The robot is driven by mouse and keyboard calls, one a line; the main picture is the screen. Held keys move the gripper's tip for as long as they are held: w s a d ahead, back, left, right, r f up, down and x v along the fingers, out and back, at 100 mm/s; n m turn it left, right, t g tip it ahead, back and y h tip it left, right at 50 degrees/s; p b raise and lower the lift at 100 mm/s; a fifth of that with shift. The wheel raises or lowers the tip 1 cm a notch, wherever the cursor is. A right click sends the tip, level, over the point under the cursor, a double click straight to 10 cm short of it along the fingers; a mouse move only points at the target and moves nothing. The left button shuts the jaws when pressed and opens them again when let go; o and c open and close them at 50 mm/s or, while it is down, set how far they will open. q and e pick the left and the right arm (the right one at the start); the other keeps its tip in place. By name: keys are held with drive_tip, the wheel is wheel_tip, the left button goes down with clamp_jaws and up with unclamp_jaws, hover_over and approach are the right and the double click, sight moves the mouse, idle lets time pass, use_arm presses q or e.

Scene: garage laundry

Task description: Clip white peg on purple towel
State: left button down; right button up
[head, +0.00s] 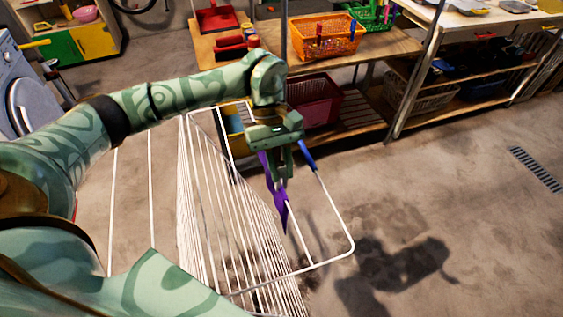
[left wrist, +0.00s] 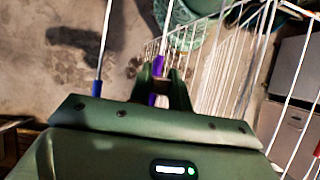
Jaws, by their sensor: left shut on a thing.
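The purple towel (head: 281,212) shows as a narrow strip at the white drying rack (head: 352,240), just below my left gripper's fingertips. A bit of purple also shows beside the fingers. My left gripper (head: 281,172) points down over the rack's far right part. In the left wrist view my left gripper (left wrist: 160,92) is shut on a small pale piece (left wrist: 162,101) that looks like the white peg, with purple beside it. I cannot tell whether the peg grips the cloth. My right gripper is not in view.
Behind the rack stands a wooden shelf (head: 408,47) with an orange basket (head: 325,38) and a dark red basket (head: 314,98). A washing machine (head: 30,95) is at far left. Blue joint caps (head: 307,155) sit on the rack frame. The floor on the right is clear.

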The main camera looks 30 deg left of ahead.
sight(281, 176)
use_arm(q)
drive_tip(key=shift+f+b, duration=1.05)
drive_tip(key=shift+f, duration=0.8)
drive_tip(key=c, duration=1.2)
unclamp_jaws()
drive_tip(key=shift+c, duration=0.2)
drive_tip(key=p+v, duration=0.2)
drive_tip(key=v, duration=1.4)
drive_tip(key=shift+r, duration=0.15)
drive_tip(key=shift+s, duration=0.1)
